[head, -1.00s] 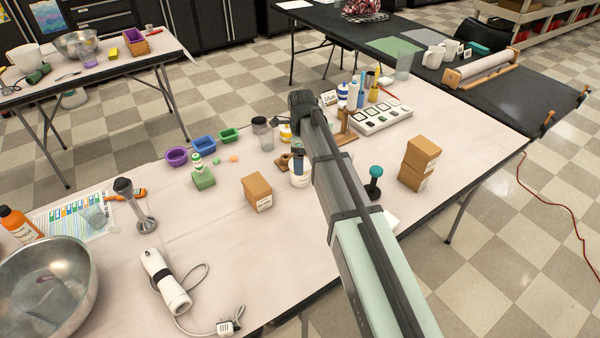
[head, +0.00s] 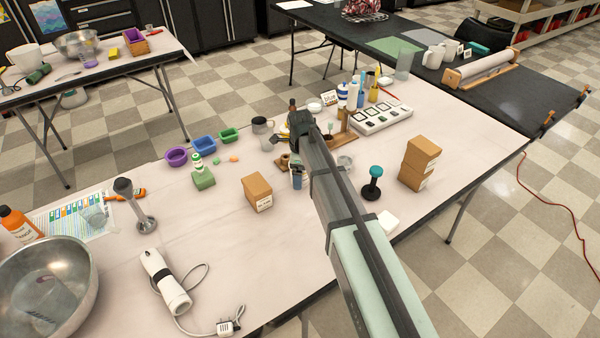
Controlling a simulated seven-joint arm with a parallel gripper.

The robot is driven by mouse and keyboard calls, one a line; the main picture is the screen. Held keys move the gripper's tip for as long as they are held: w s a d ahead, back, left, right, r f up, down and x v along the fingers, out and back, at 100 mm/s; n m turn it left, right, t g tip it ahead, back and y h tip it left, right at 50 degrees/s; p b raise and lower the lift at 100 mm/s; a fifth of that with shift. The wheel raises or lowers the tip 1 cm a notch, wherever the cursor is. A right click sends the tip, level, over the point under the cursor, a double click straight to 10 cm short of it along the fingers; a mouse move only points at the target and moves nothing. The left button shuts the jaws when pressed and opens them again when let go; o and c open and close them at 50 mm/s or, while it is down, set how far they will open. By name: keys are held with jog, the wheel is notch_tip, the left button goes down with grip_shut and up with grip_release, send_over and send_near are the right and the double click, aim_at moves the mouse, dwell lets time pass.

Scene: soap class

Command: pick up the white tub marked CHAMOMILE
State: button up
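My arm reaches from the lower right to the middle of the table in the head view. Its dark far end covers the area where a white tub (head: 305,181) stands, and only a small part of the tub shows beside the arm. No CHAMOMILE marking can be read.
Bottles (head: 352,95) and a white tray (head: 381,117) are behind.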

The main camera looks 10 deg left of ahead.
jog(key=c, duration=0.9)
jog(key=shift+c, duration=0.2)
jog(key=shift+r, duration=0.1)
